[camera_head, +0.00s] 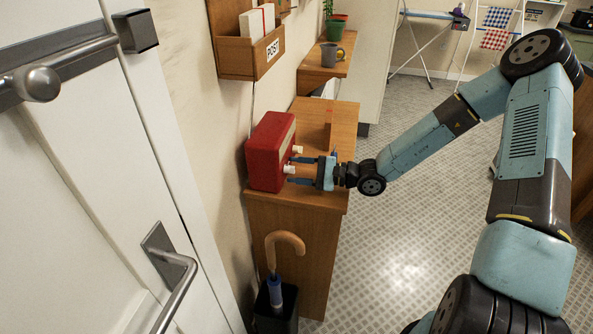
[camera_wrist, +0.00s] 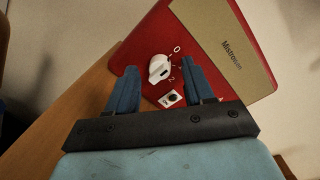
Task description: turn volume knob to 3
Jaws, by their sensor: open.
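A red radio (camera_head: 270,150) with a beige front panel (camera_wrist: 229,42) stands on a wooden cabinet. In the wrist view a white knob (camera_wrist: 160,69) on its red face has printed numbers beside it, including a 0 and a 2. Its exact setting is too small to read. A smaller white part with a dark centre (camera_wrist: 171,98) sits below it. My gripper (camera_head: 296,170) is open at the radio's front, its fingers apart around the nearer white knob (camera_head: 289,169). The farther white knob (camera_head: 297,149) is outside the fingers. I cannot tell whether either finger touches the radio.
The wooden cabinet top (camera_head: 318,112) extends behind the radio. A wall box marked POST (camera_head: 252,66) hangs above. An umbrella (camera_head: 285,245) stands in a dark bin below, and a white door (camera_head: 60,170) is at left. Tiled floor lies open at right.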

